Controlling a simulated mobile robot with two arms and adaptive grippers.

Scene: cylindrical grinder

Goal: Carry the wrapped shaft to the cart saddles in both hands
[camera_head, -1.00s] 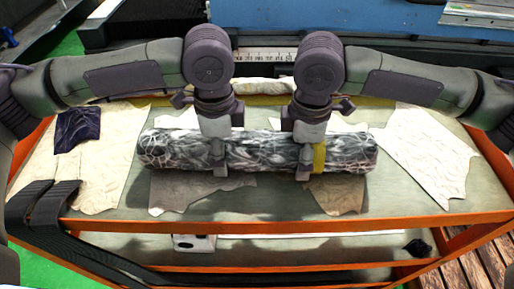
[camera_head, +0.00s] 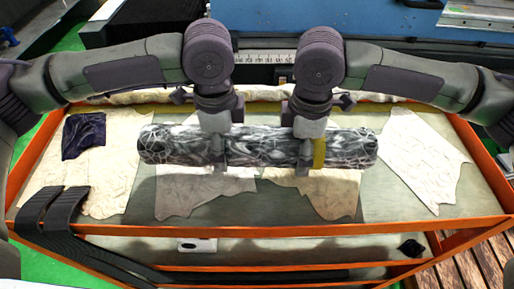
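The wrapped shaft (camera_head: 262,148) is a long black-and-white mottled roll lying level across the middle of the view, with a yellow band (camera_head: 319,153) right of its centre. My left gripper (camera_head: 219,158) is closed around it left of centre. My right gripper (camera_head: 304,158) is closed around it just left of the yellow band. The shaft appears held above the orange-framed cart (camera_head: 300,232). I cannot make out the saddles; the shaft and my arms hide part of the cart top.
Pale cloths lie on the cart top at left (camera_head: 115,180) and right (camera_head: 425,160), with others (camera_head: 190,190) under the shaft. A dark blue cloth (camera_head: 84,136) lies at left. Black straps (camera_head: 55,215) hang over the front left edge. A blue machine bed (camera_head: 400,25) stands behind.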

